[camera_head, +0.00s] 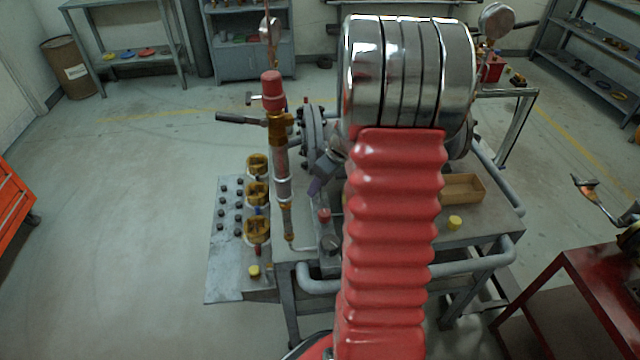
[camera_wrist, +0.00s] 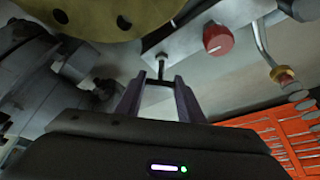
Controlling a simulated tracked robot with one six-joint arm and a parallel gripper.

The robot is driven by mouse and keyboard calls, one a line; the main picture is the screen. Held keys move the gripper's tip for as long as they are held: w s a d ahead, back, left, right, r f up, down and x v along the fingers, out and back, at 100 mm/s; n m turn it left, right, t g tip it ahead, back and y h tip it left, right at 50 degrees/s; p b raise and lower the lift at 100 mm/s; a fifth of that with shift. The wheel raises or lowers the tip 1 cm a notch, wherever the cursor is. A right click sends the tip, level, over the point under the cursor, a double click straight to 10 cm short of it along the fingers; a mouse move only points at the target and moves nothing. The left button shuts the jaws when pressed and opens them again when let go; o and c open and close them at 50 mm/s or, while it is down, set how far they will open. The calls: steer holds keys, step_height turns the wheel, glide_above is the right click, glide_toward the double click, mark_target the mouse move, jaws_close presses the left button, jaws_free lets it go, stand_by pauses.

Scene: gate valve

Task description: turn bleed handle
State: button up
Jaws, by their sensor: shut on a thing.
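In the wrist view, the bleed handle (camera_wrist: 161,68) is a small dark stem with a crosspiece, below a grey metal bar. My gripper (camera_wrist: 154,84) has its two purple fingers on either side of the crosspiece and is shut on it. The handle cannot be made out there. My red arm covers much of the valve assembly.
A red knob (camera_wrist: 217,38) and a bent pipe with a brass fitting (camera_wrist: 282,74) are close to the right in the wrist view. A brass-and-red upright pipe (camera_head: 279,150) stands left of my gripper. A wooden tray (camera_head: 462,181) sits on the bench, right of my arm.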

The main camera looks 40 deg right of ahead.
steer(key=n+y, duration=0.1)
steer(key=n, duration=0.2)
steer(key=shift+n+g, duration=0.3)
steer(key=shift+g, duration=0.1)
steer(key=n, duration=0.2)
steer(key=n+g+y, duration=0.1)
steer(key=n, duration=0.1)
steer(key=shift+y, duration=0.3)
steer(key=shift+n, duration=0.3)
steer(key=o, duration=1.1)
steer(key=shift+c, duration=0.2)
steer(key=shift+r, duration=0.1)
steer(key=v, duration=1.3)
steer(key=shift+s+d+r, duration=0.15)
steer(key=shift+r, duration=0.05)
steer(key=shift+s, duration=0.1)
